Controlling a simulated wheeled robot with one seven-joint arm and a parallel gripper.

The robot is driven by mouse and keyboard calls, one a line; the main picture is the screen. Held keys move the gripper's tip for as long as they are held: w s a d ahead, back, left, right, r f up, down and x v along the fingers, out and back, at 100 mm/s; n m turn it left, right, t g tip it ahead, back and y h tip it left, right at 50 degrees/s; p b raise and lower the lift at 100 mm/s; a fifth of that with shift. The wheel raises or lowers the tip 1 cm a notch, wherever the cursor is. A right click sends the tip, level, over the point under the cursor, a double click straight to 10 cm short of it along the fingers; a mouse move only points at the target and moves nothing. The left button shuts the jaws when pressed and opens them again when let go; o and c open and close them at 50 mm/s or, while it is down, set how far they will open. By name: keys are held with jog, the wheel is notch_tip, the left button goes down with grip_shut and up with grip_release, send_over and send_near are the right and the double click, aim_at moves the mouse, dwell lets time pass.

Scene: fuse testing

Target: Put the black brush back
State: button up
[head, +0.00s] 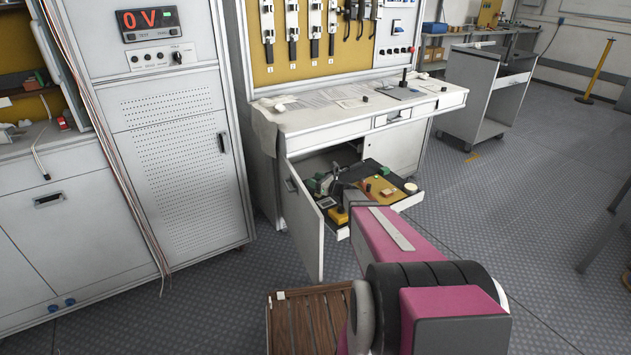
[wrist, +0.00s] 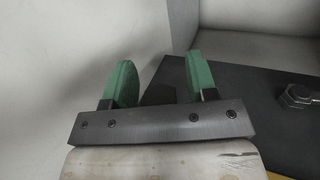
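My gripper (wrist: 160,78) has two green fingers standing apart, with a dark patch between them that looks like the corner of the dark drawer mat (wrist: 275,125). I see nothing held. In the head view my gripper (head: 321,183) is small and partly behind my arm, at the left side of the open drawer. I cannot pick out the black brush for certain. A small dark upright item (head: 404,82) stands on the workbench (head: 335,122), too small to identify.
In the wrist view a metal bolt (wrist: 297,97) lies on the mat, with pale walls around.

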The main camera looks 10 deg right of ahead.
jog(key=shift+r, duration=0.1)
jog(key=shift+s+d+r, duration=0.1)
jog(key=shift+d, duration=0.05)
jog(key=v, duration=1.1)
jog(key=shift+s+d, duration=0.2)
jog(key=shift+s, duration=0.05)
jog(key=shift+d, duration=0.1)
